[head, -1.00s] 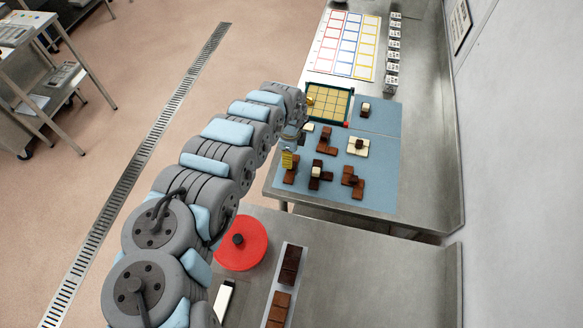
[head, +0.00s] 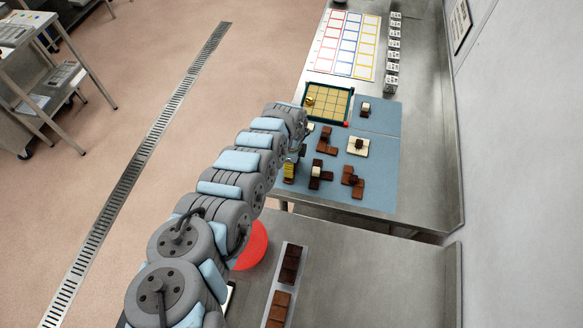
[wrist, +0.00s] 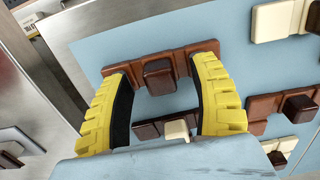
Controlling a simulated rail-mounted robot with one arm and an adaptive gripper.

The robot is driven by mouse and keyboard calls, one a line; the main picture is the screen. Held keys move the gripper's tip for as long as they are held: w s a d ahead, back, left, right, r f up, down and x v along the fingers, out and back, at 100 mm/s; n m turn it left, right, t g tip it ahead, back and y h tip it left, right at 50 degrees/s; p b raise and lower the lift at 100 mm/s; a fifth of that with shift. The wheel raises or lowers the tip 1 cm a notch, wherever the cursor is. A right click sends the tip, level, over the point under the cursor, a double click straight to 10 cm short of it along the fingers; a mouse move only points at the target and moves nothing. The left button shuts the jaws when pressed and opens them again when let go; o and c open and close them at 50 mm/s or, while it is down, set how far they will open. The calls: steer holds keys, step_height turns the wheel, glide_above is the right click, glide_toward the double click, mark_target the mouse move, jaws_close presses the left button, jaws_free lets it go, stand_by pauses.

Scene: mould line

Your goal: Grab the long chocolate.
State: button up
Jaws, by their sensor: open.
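A long brown chocolate bar (wrist: 130,66) with a darker square knob on its middle lies on the blue mat in the wrist view. My gripper (wrist: 161,78) is open, its two yellow fingers on the near side of the bar, with the knob showing between the fingertips. The fingers hold nothing. In the head view my gripper (head: 289,170) is at the left edge of the mat, partly behind my arm, and the bar there cannot be clearly made out.
A dark piece with a cream knob (wrist: 176,129) shows between the fingers, nearer the wrist. Other chocolates, among them a cream square (head: 366,149), lie to the right on the mat (head: 385,175). A green-edged grid tray (head: 336,103) stands behind. The bench's right side is clear.

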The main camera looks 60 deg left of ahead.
steer(key=shift+f, duration=0.1)
jaws_close()
stand_by(0.4)
